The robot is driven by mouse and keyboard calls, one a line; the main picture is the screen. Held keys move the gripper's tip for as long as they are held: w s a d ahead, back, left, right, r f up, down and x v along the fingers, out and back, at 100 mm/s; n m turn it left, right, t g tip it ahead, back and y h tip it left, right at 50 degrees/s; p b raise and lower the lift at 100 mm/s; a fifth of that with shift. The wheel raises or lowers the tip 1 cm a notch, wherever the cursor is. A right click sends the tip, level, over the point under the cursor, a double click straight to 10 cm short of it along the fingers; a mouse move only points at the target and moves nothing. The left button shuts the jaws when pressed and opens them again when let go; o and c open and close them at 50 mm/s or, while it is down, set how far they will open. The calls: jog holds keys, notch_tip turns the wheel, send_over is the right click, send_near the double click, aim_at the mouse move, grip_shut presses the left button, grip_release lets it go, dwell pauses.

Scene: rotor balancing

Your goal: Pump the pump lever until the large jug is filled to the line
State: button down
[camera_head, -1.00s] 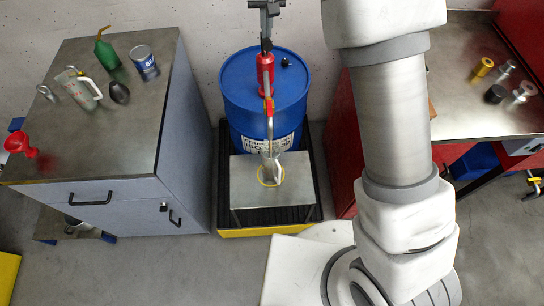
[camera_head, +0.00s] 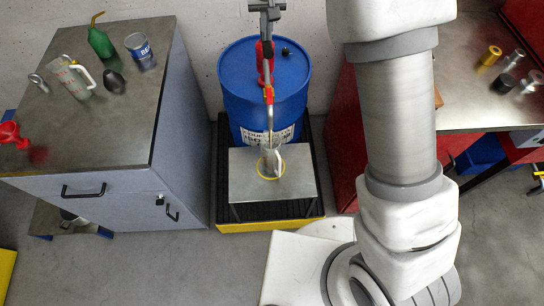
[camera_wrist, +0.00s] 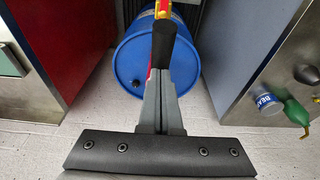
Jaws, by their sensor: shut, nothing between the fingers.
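A red hand pump (camera_head: 260,65) stands on the blue drum (camera_head: 240,85). Its spout drops to a clear jug (camera_head: 271,158) with a pale handle, inside a yellow ring (camera_head: 270,168) on a metal plate. The jug's line and fill level are too small to read. The pump lever's black grip (camera_wrist: 164,45) shows in the wrist view, right at my fingertips. My gripper (camera_wrist: 160,78) is shut with nothing between the fingers; its grey fingers overlap the lever in the picture, and contact cannot be told. In the head view, it appears as the grey part at the top (camera_head: 266,14).
A grey cabinet (camera_head: 110,140) at left holds another clear jug (camera_head: 73,78), a green can (camera_head: 100,42), a blue-labelled tin (camera_head: 139,46), a dark bulb and a red funnel (camera_head: 12,134). A workbench (camera_head: 470,105) with small cylinders stands at right. The wall is close behind the drum.

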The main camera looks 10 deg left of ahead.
aim_at(268, 44)
jog(key=shift+s+d+f+b, duration=0.1)
jog(key=shift+s+f+b, duration=0.1)
jog(key=shift+f+b, duration=0.45)
jog(key=shift+s+f+b, duration=0.15)
jog(key=shift+f+b, duration=0.25)
jog(key=shift+f, duration=0.45)
jog(key=shift+s+d+f+b, duration=0.1)
jog(key=shift+s+f+b, duration=0.1)
jog(key=shift+f+b, duration=0.45)
notch_tip(268, 44, up, 17)
jog(key=w+p, duration=0.2)
jog(key=p, duration=1.1)
jog(key=shift+a+p, duration=0.3)
jog(key=shift+r, duration=0.15)
jog(key=s+d+r+m+t+b, duration=0.1)
jog(key=s+d+r, duration=0.45)
jog(key=d, duration=0.25)
jog(key=s+d+r+m+b, duration=0.1)
jog(key=s+d+r, duration=0.45)
jog(key=d, duration=0.25)
jog(key=s+d+f+t+b, duration=0.1)
jog(key=s+d+f, duration=0.1)
jog(key=s+d, duration=0.3)
jog(key=s+d+f+m+t+b, duration=0.1)
jog(key=s+d, duration=0.4)
jog(key=s, duration=0.9)
jog(key=shift+d+f+h, duration=0.3)
jog(key=shift+f, duration=0.55)
